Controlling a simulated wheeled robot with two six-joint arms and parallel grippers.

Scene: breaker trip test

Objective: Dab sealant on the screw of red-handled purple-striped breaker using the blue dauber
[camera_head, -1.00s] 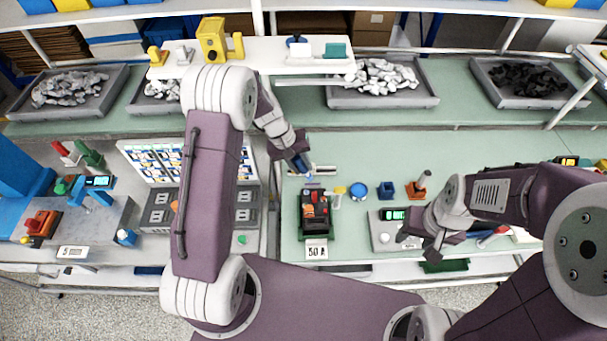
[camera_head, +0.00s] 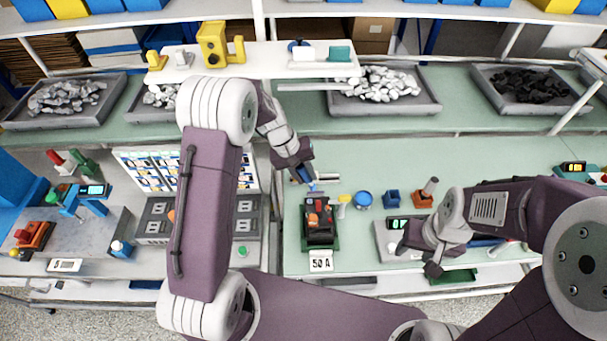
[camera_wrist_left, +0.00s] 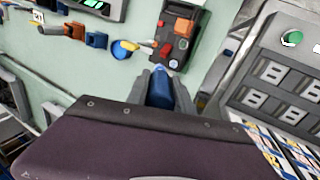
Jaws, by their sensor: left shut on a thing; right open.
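A dark breaker (camera_head: 318,222) with a red handle and an orange part sits in a green holder (camera_head: 320,246) behind a "50 A" card. It also shows in the left wrist view (camera_wrist_left: 180,45). I cannot make out a purple stripe or the screw. My left gripper (camera_head: 308,181) is shut on the blue dauber (camera_wrist_left: 160,92). The dauber's pale blue tip points at the breaker's near end in the wrist view and appears just behind the breaker in the head view. Contact cannot be told. My right gripper (camera_head: 420,262) is open and empty, by the grey meter box.
A blue round pot (camera_head: 363,200), a yellow piece (camera_head: 344,200), a blue block (camera_head: 391,199) and an orange-brown block (camera_head: 423,199) stand right of the breaker. A grey box with a green display (camera_head: 396,226) is near my right gripper. A socket panel lies to the left.

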